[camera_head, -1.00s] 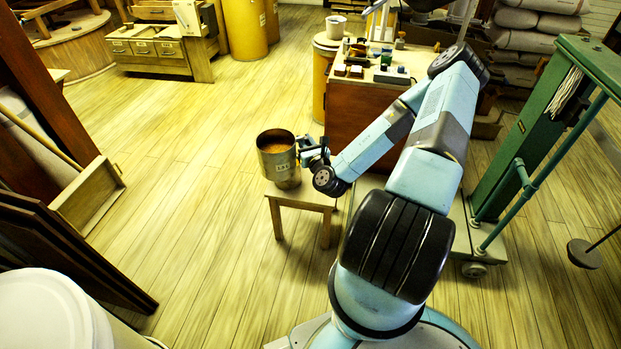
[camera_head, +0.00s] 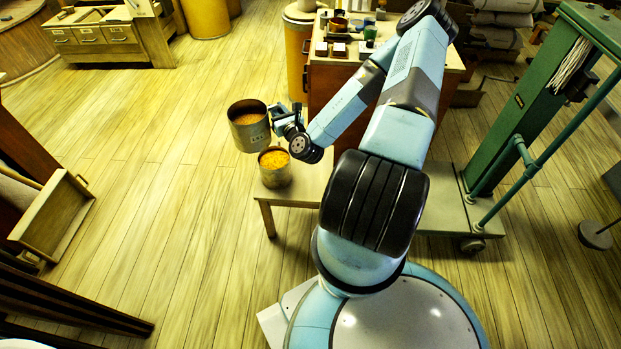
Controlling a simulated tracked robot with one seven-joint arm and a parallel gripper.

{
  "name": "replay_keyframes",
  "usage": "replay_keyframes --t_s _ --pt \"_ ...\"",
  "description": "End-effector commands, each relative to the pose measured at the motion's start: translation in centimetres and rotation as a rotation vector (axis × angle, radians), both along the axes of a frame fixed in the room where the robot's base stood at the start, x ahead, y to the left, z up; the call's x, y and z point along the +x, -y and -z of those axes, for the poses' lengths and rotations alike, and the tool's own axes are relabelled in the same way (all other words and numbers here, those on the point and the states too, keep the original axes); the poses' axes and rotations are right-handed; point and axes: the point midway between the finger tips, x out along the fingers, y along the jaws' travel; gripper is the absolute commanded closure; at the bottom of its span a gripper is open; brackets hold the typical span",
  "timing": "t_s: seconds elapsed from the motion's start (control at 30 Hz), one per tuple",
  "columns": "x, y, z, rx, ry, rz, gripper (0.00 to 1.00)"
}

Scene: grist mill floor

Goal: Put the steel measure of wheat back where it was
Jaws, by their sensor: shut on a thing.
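The steel measure of wheat (camera_head: 250,134) is a wide metal can with brown-orange grain inside and a mark on its side. My gripper (camera_head: 274,122) is shut on its right side. The measure looks upright and held off the floor, at the far left corner of the small wooden table (camera_head: 290,195). A smaller metal measure (camera_head: 276,178) with bright yellow-orange grain stands on that table, just in front of the held one. Whether the two touch, I cannot tell. My arm hides part of the tabletop.
A brown cabinet (camera_head: 335,95) with small blocks and pots on top stands behind my arm. A green scale column (camera_head: 530,100) on a wheeled base is at the right. Open plank floor lies between.

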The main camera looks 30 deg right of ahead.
Motion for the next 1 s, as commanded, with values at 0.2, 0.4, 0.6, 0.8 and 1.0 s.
replay_keyframes --t_s 0.2,0.4,0.6,0.8,1.0 --pt "0.1 -0.8 -0.1 0.002 0.002 -0.013 1.00" --pt "-0.3 -0.1 0.6 -0.002 0.004 -0.015 1.00" --pt "-2.7 3.3 3.8 -0.015 0.019 -0.028 1.00" --pt "-7.3 7.6 7.9 -0.024 0.028 -0.073 1.00" --pt "-12.4 10.8 11.2 -0.018 0.019 -0.130 1.00"
